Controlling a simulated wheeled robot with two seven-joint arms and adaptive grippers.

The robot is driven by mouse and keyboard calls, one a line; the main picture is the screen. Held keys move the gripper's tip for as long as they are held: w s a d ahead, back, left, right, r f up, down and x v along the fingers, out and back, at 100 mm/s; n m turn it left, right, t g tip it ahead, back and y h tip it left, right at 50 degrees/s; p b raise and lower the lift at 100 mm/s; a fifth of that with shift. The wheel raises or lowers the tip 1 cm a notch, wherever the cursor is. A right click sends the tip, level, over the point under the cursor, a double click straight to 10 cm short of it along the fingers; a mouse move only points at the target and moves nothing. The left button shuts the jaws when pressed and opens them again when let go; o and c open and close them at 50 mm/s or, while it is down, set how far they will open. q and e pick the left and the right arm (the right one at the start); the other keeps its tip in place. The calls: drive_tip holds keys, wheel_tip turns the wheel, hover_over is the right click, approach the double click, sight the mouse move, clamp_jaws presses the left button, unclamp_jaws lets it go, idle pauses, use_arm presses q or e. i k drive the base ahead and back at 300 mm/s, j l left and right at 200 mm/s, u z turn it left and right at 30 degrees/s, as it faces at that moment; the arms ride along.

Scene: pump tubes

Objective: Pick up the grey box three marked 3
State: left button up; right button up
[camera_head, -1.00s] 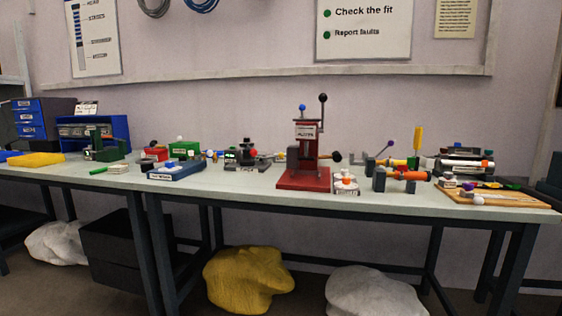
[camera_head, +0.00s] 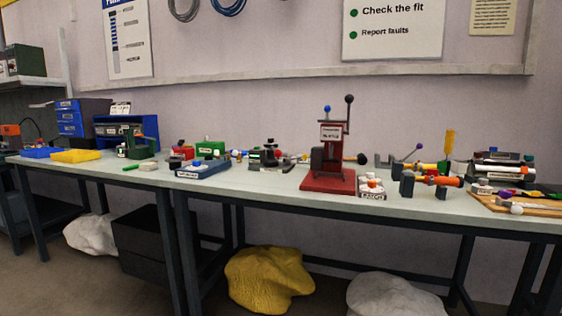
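I cannot make out a box marked 3 in the head view; the labels are too small to read. A blue rack (camera_head: 149,124) stands at the back left of the workbench (camera_head: 255,182) and holds grey box-like fronts (camera_head: 115,130) with small labels. I cannot tell whether one of these is the grey box three. Neither of my grippers is in view.
A red press (camera_head: 327,181) stands mid-bench. A yellow tray (camera_head: 76,156) and a blue tray (camera_head: 41,152) lie at the left. Under the bench are a dark cabinet (camera_head: 143,240), a yellow sack (camera_head: 268,280) and white sacks (camera_head: 92,234). Floor shows at lower left.

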sight(283, 156)
drive_tip(key=i+j+z, duration=0.4)
drive_tip(key=j, duration=0.85)
drive_tip(key=i+j+z, duration=0.35)
drive_tip(key=j, duration=0.95)
drive_tip(key=j+z, duration=0.4)
drive_tip(key=j, duration=0.9)
drive_tip(key=k+j+z, duration=0.15)
drive_tip(key=j+z, duration=0.2)
drive_tip(key=j, duration=1)
drive_tip(key=i+l, duration=0.15)
drive_tip(key=l, duration=0.1)
